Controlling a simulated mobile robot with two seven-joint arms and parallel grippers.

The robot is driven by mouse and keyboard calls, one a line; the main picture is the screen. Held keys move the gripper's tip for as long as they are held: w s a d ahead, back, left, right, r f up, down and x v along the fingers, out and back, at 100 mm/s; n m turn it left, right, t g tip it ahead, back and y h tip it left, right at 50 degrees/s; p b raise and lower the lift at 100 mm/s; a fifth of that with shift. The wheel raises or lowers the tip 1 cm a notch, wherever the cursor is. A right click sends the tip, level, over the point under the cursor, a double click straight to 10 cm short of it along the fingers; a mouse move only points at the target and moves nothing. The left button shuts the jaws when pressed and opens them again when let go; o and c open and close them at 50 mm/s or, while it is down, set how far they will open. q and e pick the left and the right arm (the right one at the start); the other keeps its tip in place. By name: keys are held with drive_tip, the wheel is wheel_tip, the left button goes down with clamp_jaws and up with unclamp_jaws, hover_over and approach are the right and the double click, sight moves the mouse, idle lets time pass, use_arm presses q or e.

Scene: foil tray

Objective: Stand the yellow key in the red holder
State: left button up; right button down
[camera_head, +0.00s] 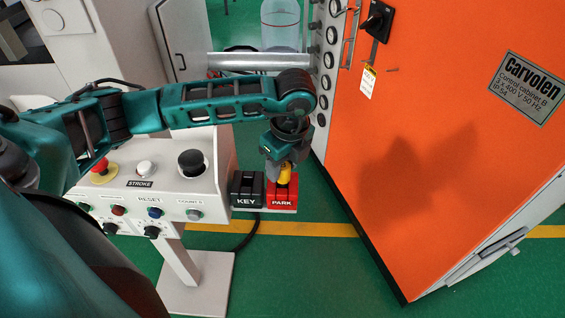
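The yellow key (285,175) is upright at the red holder (283,202), which is marked PARK. Its lower end meets the top of the holder in this view; I cannot tell how deep it sits. My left gripper (281,172) points down over the red holder, with its fingers around the upper part of the key. The fingers hide much of the key. My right gripper is not in view.
A black holder (246,203) marked KEY stands just left of the red one. A white control console (150,190) with buttons and knobs is further left. A large orange cabinet (420,150) stands close on the right. Green floor shows below.

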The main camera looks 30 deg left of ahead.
sight(289, 188)
use_arm(q)
drive_tip(key=o, duration=0.3)
drive_tip(key=shift+o, duration=0.2)
wheel_tip(289, 188, up, 13)
drive_tip(key=d, duration=0.2)
drive_tip(key=shift+s, duration=0.25)
drive_tip(key=shift+f, duration=0.15)
